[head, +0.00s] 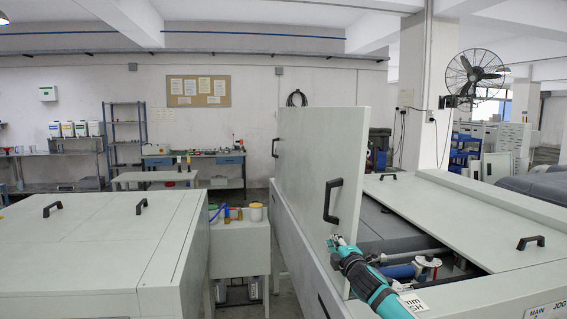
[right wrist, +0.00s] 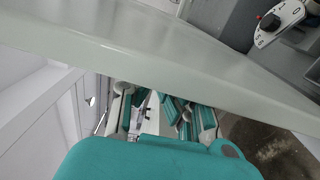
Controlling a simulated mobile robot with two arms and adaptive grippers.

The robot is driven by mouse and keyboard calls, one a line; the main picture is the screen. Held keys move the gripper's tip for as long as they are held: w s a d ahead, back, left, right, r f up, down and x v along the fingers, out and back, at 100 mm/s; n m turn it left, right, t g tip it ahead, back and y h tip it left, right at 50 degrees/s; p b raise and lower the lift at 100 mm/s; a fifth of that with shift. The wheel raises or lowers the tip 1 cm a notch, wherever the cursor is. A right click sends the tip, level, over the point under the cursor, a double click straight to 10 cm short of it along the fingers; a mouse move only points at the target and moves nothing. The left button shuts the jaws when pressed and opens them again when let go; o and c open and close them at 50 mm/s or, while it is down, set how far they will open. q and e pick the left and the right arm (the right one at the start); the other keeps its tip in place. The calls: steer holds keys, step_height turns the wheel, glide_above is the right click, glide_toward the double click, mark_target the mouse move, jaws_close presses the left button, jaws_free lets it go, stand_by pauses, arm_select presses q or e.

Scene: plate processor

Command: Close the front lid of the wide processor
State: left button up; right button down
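The wide processor (head: 455,205) is the large pale grey machine on the right. Its front lid (head: 318,150) stands raised, close to upright, with a black handle (head: 332,201) on the face turned to me. The bay beside the lid is uncovered and shows pipes and a valve. My right gripper (head: 337,243) is at the lid's lower part, below the handle. In the right wrist view, the right gripper's fingers (right wrist: 162,112) are apart with no object seen between them. A pale panel edge (right wrist: 150,65) crosses close in front; contact cannot be told. My left gripper is not in view.
Another pale grey machine (head: 95,245) with black handles stands on the left. A small cabinet (head: 238,245) with bottles and a yellow cup stands in the gap between the machines. A flat panel (head: 460,210) covers part of the wide processor's top.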

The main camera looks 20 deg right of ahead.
mark_target(346, 239)
steer(key=d, duration=0.3)
steer(key=shift+s+d+r+h, duration=0.25)
steer(key=shift+s+r+h, duration=0.05)
steer(key=shift+s+r, duration=0.1)
steer(key=shift+s+d+f+b, duration=1.65)
steer(key=shift+d+f, duration=2.4)
steer(key=shift+d, duration=2.1)
steer(key=s+a+r+p, duration=0.1)
steer(key=s+r+p, duration=0.1)
steer(key=s, duration=0.4)
steer(key=s+a+r+p, duration=0.1)
steer(key=s+r+p, duration=0.1)
steer(key=s, duration=0.3)
steer(key=shift+s+a+p, duration=0.3)
steer(key=shift+s, duration=0.05)
